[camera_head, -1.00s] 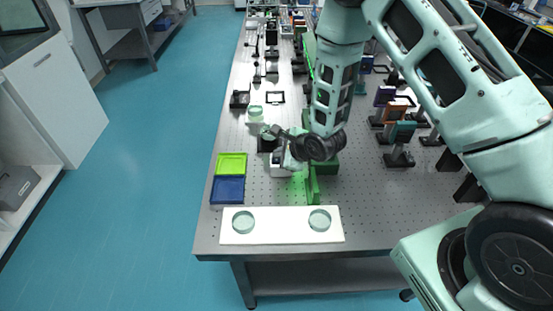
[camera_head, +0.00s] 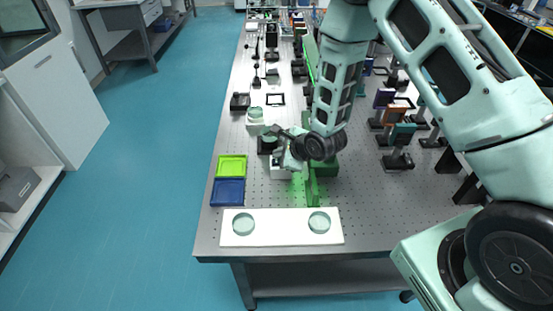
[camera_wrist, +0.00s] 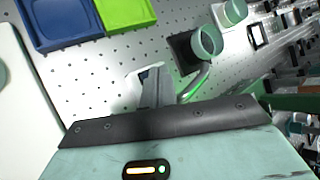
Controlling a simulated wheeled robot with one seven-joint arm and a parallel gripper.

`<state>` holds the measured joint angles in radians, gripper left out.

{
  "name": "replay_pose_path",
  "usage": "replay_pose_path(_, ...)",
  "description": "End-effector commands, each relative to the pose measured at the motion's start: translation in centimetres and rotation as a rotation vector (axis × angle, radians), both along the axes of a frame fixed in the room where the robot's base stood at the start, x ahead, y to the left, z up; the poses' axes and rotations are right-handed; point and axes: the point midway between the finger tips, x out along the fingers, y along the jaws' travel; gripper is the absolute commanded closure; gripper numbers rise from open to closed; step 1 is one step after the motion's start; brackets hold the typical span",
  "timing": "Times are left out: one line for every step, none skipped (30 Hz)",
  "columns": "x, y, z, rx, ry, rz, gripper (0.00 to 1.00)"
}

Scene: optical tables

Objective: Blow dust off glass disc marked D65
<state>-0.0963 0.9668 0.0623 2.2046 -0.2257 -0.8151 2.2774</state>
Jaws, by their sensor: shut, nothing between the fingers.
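Two clear greenish glass discs lie on a white mat (camera_head: 280,239) at the table's front edge, a left disc (camera_head: 243,223) and a right disc (camera_head: 319,222). No D65 marking is legible on either. My gripper (camera_head: 284,158) is behind the mat, low over the table beside a small white block (camera_head: 281,172). In the wrist view my gripper (camera_wrist: 157,84) shows its fingers together with nothing held. A pale green round piece (camera_wrist: 207,42) on a dark block is just beyond the fingers. A second pale green piece (camera_wrist: 234,11) is on a white block behind it.
A lime tray (camera_head: 232,166) and a blue tray (camera_head: 228,191) stand at the table's left edge. A green upright part (camera_head: 313,185) stands right of my gripper. Coloured mounts (camera_head: 401,135) are further right. Bare table lies between the trays and the block.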

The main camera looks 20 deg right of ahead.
Motion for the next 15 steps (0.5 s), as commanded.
replay_pose_path(0.0,-0.05,0.34,0.0,0.0,-0.002,1.0)
replay_pose_path(0.0,-0.06,0.38,0.0,0.001,-0.001,1.0)
replay_pose_path(-0.01,-0.06,0.37,0.0,0.001,-0.001,1.0)
replay_pose_path(0.0,-0.05,0.35,0.0,0.001,-0.001,1.0)
replay_pose_path(0.0,-0.04,0.32,0.0,0.001,-0.001,1.0)
replay_pose_path(-0.01,-0.04,0.31,0.0,0.001,-0.001,1.0)
replay_pose_path(0.0,-0.04,0.3,0.0,0.001,-0.001,1.0)
replay_pose_path(0.0,-0.04,0.3,0.0,0.001,-0.001,1.0)
replay_pose_path(0.0,-0.04,0.3,0.0,0.001,-0.001,1.0)
replay_pose_path(0.0,-0.03,0.31,0.0,0.001,-0.001,1.0)
replay_pose_path(0.0,-0.03,0.35,0.001,0.0,-0.001,1.0)
replay_pose_path(0.01,-0.04,0.45,0.0,-0.001,-0.001,1.0)
replay_pose_path(0.01,-0.04,0.58,0.0,-0.001,-0.001,1.0)
replay_pose_path(0.01,-0.04,0.75,0.0,-0.001,-0.001,1.0)
replay_pose_path(0.02,-0.05,1.03,0.0,-0.001,-0.001,1.0)
